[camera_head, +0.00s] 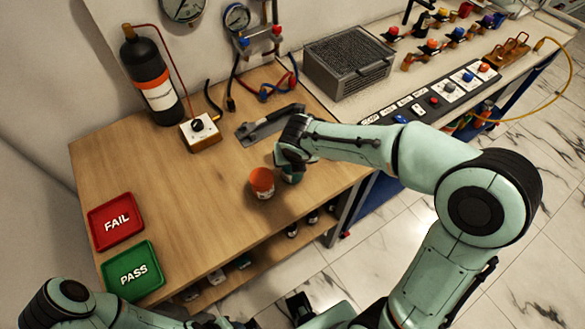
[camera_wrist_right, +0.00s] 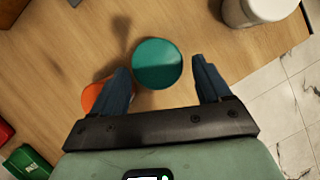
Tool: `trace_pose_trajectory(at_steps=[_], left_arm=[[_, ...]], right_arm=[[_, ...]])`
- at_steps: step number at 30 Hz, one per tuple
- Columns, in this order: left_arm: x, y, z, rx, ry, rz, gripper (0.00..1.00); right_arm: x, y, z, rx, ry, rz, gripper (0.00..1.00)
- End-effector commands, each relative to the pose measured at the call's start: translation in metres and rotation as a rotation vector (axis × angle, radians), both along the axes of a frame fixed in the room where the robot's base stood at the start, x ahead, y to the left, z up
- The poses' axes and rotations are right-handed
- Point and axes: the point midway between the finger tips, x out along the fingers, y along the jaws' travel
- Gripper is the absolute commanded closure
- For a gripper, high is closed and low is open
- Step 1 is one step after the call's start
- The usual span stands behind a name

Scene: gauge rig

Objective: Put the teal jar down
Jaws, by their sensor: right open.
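The teal jar (camera_wrist_right: 157,63) shows its round top between the fingertips of my right gripper in the right wrist view. In the head view the teal jar (camera_head: 292,175) is mostly hidden under my right gripper (camera_head: 290,160), near the table's front edge. My right gripper (camera_wrist_right: 160,66) is open, with one finger on each side of the jar. A gap shows at the right finger; the left finger is very close to the jar. I cannot tell whether the jar's base touches the table. My left arm shows at the bottom left, its gripper out of view.
An orange jar (camera_head: 262,183) stands close left of the teal jar. Red FAIL (camera_head: 117,222) and green PASS (camera_head: 133,271) trays lie at the table's left. A white valve box (camera_head: 201,132), black cylinder (camera_head: 152,75) and grey bracket (camera_head: 268,125) are behind. The table's (camera_head: 185,200) middle left is clear.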

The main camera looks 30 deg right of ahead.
Motion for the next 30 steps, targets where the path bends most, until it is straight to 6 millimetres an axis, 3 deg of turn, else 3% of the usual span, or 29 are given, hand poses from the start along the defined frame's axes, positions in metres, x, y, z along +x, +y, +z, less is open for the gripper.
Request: trace_pose_trajectory(at_steps=[6, 15, 24, 25, 29, 30], left_arm=[[-0.001, 0.0, -0.003, 0.001, 0.002, 0.0, 0.57], [-0.005, 0.0, -0.013, 0.0, 0.006, 0.0, 0.57], [-0.005, 0.0, -0.013, 0.0, 0.006, 0.0, 0.57], [-0.005, 0.0, -0.013, 0.0, 0.006, 0.0, 0.57], [-0.005, 0.0, -0.013, 0.0, 0.006, 0.0, 0.57], [-0.005, 0.0, -0.013, 0.0, 0.006, 0.0, 0.57]], right_arm=[[0.006, -0.002, -0.015, 0.0, 0.0, -0.002, 0.23], [0.02, -0.005, -0.054, -0.001, 0.002, -0.002, 0.23], [0.022, -0.006, -0.058, 0.001, -0.001, -0.003, 0.23], [0.022, -0.006, -0.058, 0.0, -0.001, -0.002, 0.3], [0.022, -0.006, -0.057, 0.0, -0.001, -0.002, 0.71], [0.022, -0.005, -0.057, 0.0, -0.002, -0.002, 0.77]])
